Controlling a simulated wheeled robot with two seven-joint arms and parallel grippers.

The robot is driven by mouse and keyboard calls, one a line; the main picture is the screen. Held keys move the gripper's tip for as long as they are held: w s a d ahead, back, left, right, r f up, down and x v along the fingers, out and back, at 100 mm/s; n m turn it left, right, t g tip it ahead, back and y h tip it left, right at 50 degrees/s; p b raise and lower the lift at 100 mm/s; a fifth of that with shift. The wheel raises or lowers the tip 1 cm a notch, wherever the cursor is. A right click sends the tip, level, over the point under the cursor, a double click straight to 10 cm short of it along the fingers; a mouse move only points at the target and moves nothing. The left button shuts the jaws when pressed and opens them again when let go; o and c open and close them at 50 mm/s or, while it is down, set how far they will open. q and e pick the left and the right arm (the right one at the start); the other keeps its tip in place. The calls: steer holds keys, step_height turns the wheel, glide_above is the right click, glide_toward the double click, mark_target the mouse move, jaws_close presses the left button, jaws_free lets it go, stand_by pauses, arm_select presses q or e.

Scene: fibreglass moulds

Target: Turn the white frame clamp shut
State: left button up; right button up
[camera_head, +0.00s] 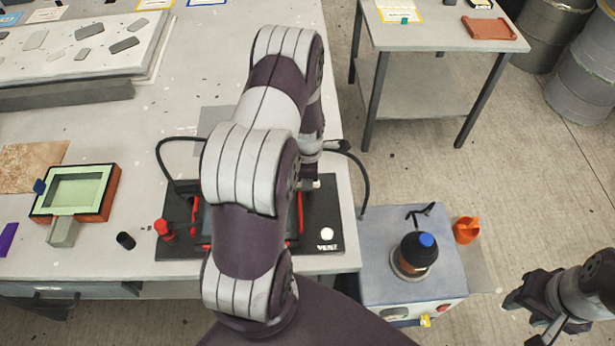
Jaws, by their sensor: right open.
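A black base plate (322,215) lies at the table's front right edge, with red frame bars (299,212) on it. A red knob (163,228) stands at its left. A small white piece (317,184) shows at its right back, beside my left wrist; I cannot tell whether it is the white frame clamp. My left arm crosses above the plate and covers most of it. My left gripper (309,178) is mostly hidden behind that arm, so its fingers and any contact cannot be made out. My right gripper (522,316) is open and empty at the lower right, over the floor.
A blue-grey cart (375,275) with a blue-topped dark pot (418,248) stands right of the table. An orange cup (466,229) is beside it. Black hoses (366,185) arch around the plate. A green-and-orange mould (75,192) lies at left. Another table (440,35) stands behind.

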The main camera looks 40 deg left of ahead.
arm_select(q)
steer(key=o, duration=0.3)
step_height(320, 180, up, 13)
steer(key=b, duration=0.2)
steer(key=shift+f, duration=0.15)
stand_by(0.4)
